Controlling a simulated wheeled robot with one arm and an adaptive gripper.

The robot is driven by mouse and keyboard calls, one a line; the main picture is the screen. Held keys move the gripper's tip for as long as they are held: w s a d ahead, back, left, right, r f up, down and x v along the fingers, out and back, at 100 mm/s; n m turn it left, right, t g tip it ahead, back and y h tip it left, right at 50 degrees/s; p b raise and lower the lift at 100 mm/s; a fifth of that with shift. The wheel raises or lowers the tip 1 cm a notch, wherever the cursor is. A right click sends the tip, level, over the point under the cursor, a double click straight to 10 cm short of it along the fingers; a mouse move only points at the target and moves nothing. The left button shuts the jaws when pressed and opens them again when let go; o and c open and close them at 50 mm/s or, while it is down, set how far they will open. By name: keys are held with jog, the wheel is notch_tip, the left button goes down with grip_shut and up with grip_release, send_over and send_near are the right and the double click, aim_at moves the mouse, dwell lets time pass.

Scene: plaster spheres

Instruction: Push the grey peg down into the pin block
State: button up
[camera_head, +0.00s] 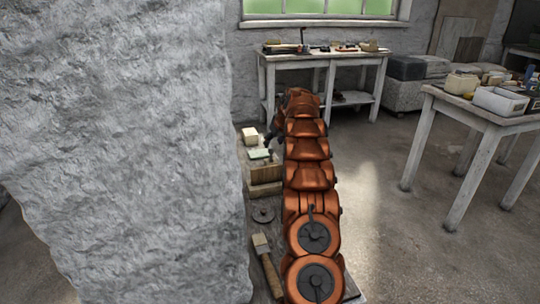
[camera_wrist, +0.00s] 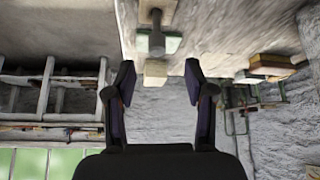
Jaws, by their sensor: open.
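In the wrist view my gripper (camera_wrist: 159,68) is open, its two dark fingers apart with nothing held between them. Beyond the fingertips is a narrow dark grey piece (camera_wrist: 157,40) that looks like the grey peg, in front of a pale green block (camera_wrist: 175,43). I cannot tell how deep the peg sits or which block is the pin block. A cream block (camera_wrist: 155,72) shows between the fingertips, farther off. In the head view the green block (camera_head: 259,154) and the cream block (camera_head: 250,136) lie left of my arm. My gripper (camera_head: 270,137) is dark and partly hidden there.
A wooden box (camera_head: 265,174), a dark disc (camera_head: 263,214) and a mallet (camera_head: 265,262) lie left of my arm. A large rough plaster mass (camera_head: 125,150) fills the left. A workbench (camera_head: 320,58) stands behind, and a table (camera_head: 470,115) at right; floor between is clear.

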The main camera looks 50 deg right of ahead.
aim_at(271, 148)
jog(key=shift+x, duration=3.05)
jog(key=shift+s+d, duration=0.1)
jog(key=shift+d, duration=0.1)
jog(key=shift+c, duration=0.4)
jog(key=shift+f, duration=0.1)
grip_shut()
